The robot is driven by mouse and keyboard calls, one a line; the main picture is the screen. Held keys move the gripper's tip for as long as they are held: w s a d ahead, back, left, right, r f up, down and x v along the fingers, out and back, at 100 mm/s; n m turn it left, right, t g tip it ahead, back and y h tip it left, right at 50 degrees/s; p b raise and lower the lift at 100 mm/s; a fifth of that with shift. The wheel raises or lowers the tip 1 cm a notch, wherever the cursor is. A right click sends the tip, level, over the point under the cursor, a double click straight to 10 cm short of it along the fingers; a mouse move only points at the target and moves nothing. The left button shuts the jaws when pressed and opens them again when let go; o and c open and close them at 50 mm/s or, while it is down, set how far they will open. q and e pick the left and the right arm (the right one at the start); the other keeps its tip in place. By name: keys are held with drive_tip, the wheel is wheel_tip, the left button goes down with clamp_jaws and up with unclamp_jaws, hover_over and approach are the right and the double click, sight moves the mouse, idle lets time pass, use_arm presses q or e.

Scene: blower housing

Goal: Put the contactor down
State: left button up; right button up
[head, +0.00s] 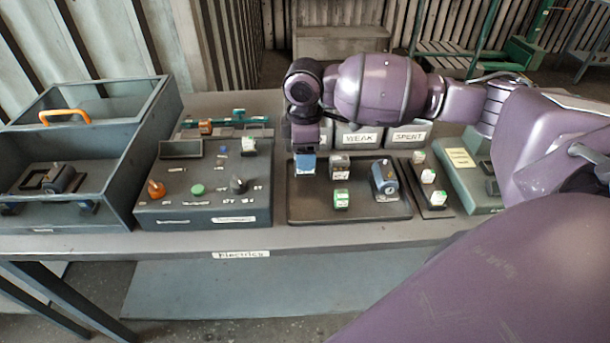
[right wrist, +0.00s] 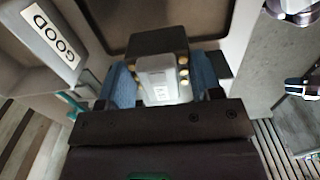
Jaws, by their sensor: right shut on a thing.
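My right gripper (head: 304,165) comes in from the right and points down over the back left part of a dark tray (head: 305,210). In the right wrist view its blue fingers (right wrist: 160,85) are shut on the contactor (right wrist: 158,78), a dark block with a pale grey front and brass-coloured terminals. In the head view the gripper mostly hides the contactor. I cannot tell whether its underside touches the tray. My left gripper is not in view.
On the tray stand a dark block (head: 340,166), a green-and-white block (head: 341,199) and a blue-grey part (head: 384,178). Bins marked WEAK (head: 361,138) and SPENT (head: 408,136) stand behind. A control box (head: 205,210) is left. The tray's front left is clear.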

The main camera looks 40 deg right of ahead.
wheel_tip(320, 180, down, 7)
drive_tip(key=shift+f+b, duration=0.15)
drive_tip(key=shift+b, duration=0.3)
drive_tip(key=o, duration=0.9)
drive_tip(key=shift+c, duration=0.2)
